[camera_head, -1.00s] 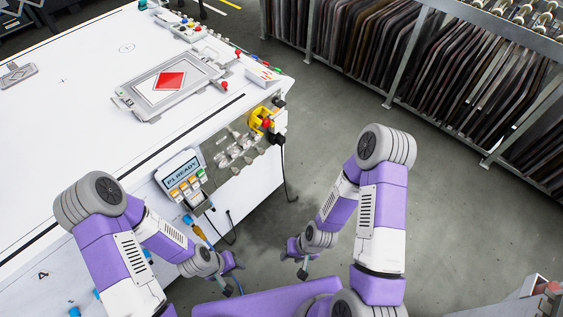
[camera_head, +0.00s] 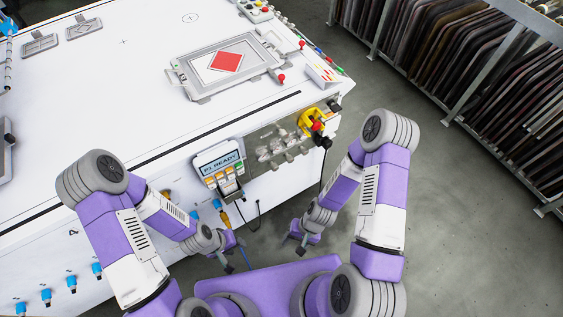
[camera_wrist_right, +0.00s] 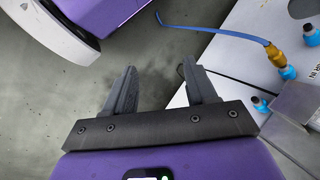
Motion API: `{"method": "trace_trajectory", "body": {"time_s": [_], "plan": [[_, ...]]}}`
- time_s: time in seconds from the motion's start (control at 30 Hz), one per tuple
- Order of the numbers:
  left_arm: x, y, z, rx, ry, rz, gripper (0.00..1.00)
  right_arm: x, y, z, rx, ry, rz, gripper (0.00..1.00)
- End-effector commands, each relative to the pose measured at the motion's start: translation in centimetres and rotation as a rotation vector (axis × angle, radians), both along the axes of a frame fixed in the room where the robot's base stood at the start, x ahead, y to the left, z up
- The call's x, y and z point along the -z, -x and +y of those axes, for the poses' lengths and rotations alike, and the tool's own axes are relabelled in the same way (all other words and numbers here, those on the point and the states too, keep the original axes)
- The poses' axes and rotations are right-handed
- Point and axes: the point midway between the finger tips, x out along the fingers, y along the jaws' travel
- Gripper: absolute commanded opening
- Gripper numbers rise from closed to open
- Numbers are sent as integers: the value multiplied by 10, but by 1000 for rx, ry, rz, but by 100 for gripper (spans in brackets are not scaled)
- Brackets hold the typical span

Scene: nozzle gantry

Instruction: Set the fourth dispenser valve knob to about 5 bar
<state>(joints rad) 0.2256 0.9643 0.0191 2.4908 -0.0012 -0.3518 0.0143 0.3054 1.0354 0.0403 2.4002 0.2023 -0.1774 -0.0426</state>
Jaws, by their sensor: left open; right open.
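A row of small grey and clear valve parts (camera_head: 283,146) sits on the front side of the white table, between the display panel and a yellow-and-red switch. They are too small to tell which is the fourth knob or read a pressure. My left gripper (camera_head: 236,254) is open and empty, low in front of the table below the panel. My right gripper (camera_head: 293,245) is open and empty, to the right of it and below the valve row. In the right wrist view its two fingers (camera_wrist_right: 158,78) stand apart over bare floor.
The display panel (camera_head: 218,166) reads "P1 READY". The yellow-and-red switch (camera_head: 314,121) juts out near the table corner. A cable (camera_head: 259,212) hangs below the panel. Blue fittings (camera_head: 71,284) line the table's lower side. A rack of dark panels (camera_head: 470,75) stands beyond open floor.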

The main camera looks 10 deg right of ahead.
Motion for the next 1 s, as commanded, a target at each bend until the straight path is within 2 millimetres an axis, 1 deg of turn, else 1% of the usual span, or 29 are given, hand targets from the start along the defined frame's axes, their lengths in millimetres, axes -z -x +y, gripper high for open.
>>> {"method": "trace_trajectory", "body": {"time_s": [0.07, 0.13, 0.17, 0.23, 0.27, 0.3, 0.37, 0.4, 0.43, 0.47, 0.5, 0.53, 0.57, 0.6, 0.67, 0.7, 0.8, 0.83, 0.9, 1.0], "plan": [[-7, 0, 0, 1, 1, -1, 43, 7, 12, 5, 126, -52, 161, 56], [-12, 0, -1, 2, 1, -1, 43, 9, 16, 19, 260, -135, 308, 56], [-14, 0, -1, 2, 1, -1, 43, 8, 16, 26, 319, -182, 366, 56], [-18, 0, -1, 2, 1, -1, 43, 5, 6, 44, 468, -307, 485, 56], [-20, 0, -1, 2, 1, -1, 43, 2, -2, 51, 534, -369, 527, 56], [-23, 0, -1, 2, 1, -1, 43, -1, -15, 60, 625, -458, 574, 56], [-26, 0, -1, 2, 1, -1, 43, -7, -41, 69, 767, -602, 625, 56], [-29, 0, -1, 2, 1, -1, 43, -10, -62, 70, 866, -703, 642, 56], [-31, 0, 0, 2, 1, -1, 43, -12, -79, 68, 943, -781, 647, 56], [-32, 0, 0, 2, 1, -1, 43, -14, -96, 64, 1019, -861, 643, 56], [-34, 0, 0, 1, 1, -1, 43, -16, -119, 56, 1118, -964, 627, 56], [-36, 0, 0, 1, 1, -1, 43, -16, -136, 46, 1192, -1037, 607, 56], [-37, 0, 0, 1, 1, -1, 43, -16, -151, 36, 1262, -1106, 582, 56], [-39, 0, 0, 1, 1, -1, 43, -16, -169, 20, 1350, -1192, 540, 56], [-42, 0, 0, 1, 1, -1, 43, -14, -191, -6, 1467, -1303, 467, 56], [-43, 0, 0, 1, 1, -1, 43, -12, -201, -23, 1535, -1363, 418, 56], [-45, 0, 0, 1, 1, -1, 43, -8, -217, -58, 1662, -1468, 306, 56], [-45, 0, 0, 1, 1, -1, 43, -7, -220, -66, 1688, -1489, 279, 56], [-45, 0, 0, 1, 1, -1, 43, -6, -225, -78, 1728, -1522, 235, 56], [-44, 0, 0, 1, 1, -1, 43, -4, -233, -83, 1749, -1539, 208, 56]]}}
